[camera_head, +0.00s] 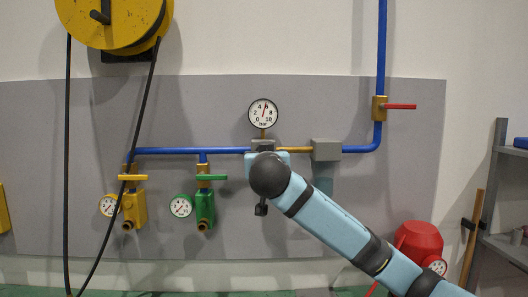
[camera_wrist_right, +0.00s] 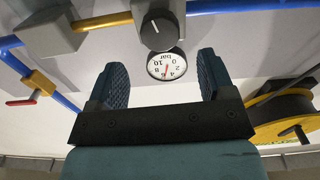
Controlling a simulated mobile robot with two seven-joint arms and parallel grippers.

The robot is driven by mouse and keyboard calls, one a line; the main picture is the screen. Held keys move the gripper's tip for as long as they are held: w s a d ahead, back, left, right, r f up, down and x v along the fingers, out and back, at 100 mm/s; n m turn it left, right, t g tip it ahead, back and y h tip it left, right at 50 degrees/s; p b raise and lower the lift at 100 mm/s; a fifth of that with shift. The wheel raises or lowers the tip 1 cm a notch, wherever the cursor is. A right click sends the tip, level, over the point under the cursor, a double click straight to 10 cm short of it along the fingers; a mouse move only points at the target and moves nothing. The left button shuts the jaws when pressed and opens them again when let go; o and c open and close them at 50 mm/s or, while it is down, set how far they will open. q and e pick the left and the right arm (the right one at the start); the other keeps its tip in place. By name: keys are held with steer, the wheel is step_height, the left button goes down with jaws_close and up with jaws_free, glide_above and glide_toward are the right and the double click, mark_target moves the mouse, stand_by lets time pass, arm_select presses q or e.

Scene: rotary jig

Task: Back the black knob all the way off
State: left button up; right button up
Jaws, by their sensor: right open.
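The black knob (camera_wrist_right: 158,30) shows in the right wrist view, at the top middle. It is round, with a pale line on its face, and sits on the grey block of the regulator, beside the white pressure gauge (camera_wrist_right: 166,64). My right gripper (camera_wrist_right: 162,76) is open and empty; its two ridged fingers are spread wide, and the knob lies beyond their tips, apart from both. In the head view my right wrist covers the knob and the fingers; the regulator's grey block (camera_head: 263,146) and its gauge (camera_head: 263,113) show above. My left gripper is not in view.
A second grey box (camera_head: 326,150) sits right of the regulator on the pipe. A red-handled valve (camera_head: 380,107) is further right. Green (camera_head: 205,205) and yellow (camera_head: 136,206) valves hang at left. A yellow hose reel (camera_head: 115,22) is at upper left.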

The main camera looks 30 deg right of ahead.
steer(key=p+x, duration=0.1)
steer(key=x, duration=0.6)
steer(key=c, duration=0.9)
